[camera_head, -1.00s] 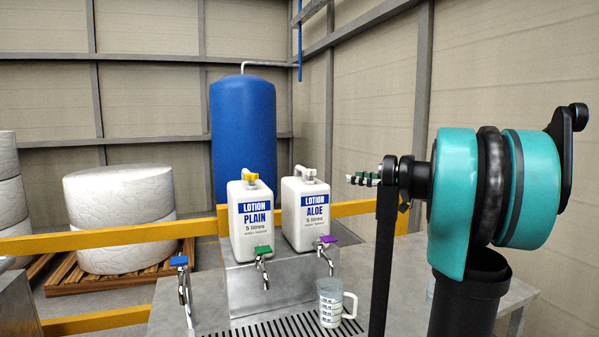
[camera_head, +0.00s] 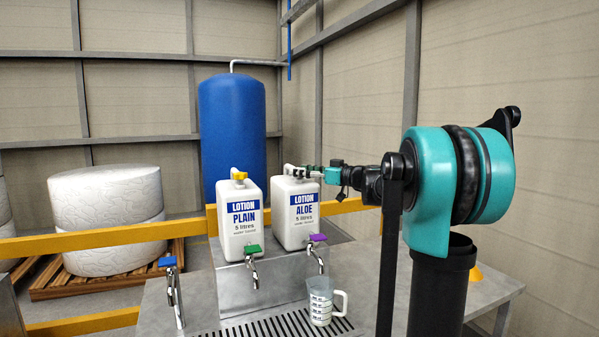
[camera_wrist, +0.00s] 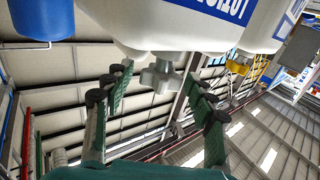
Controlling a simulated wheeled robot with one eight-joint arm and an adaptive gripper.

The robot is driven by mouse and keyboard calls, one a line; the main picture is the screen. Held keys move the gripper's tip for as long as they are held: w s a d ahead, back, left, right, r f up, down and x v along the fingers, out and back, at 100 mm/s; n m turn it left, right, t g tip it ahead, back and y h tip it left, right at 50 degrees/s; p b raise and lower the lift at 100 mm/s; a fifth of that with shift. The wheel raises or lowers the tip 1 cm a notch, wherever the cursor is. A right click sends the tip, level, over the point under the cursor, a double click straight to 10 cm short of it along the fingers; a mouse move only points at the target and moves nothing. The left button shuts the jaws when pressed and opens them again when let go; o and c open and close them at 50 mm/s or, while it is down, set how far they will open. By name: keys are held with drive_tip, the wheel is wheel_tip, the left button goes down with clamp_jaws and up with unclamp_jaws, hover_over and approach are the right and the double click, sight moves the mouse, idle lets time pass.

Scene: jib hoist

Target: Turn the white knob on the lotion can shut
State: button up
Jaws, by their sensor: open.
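The white lotion can (camera_head: 297,224), labelled LOTION ALOE, stands upright on the steel block. Its white knob (camera_head: 291,169) is at the top, partly hidden by my gripper (camera_head: 311,171) in the head view. In the wrist view, which is turned upside down, the white lobed knob (camera_wrist: 161,77) hangs under the can body (camera_wrist: 165,25). My gripper (camera_wrist: 157,86) is open, with dark green fingers on either side of the knob. The knob shows near the fingertips, with a gap on both sides. Whether any finger touches it, I cannot tell.
The LOTION PLAIN can (camera_head: 240,225) with a yellow knob (camera_head: 239,174) stands close on the left. Taps with blue (camera_head: 167,262), green (camera_head: 253,249) and purple (camera_head: 318,238) handles are in front. A measuring jug (camera_head: 323,300) stands under the purple tap. A yellow rail runs behind.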

drive_tip(key=shift+w+a, duration=0.3)
drive_tip(key=shift+a, duration=0.15)
drive_tip(key=c, duration=1.2)
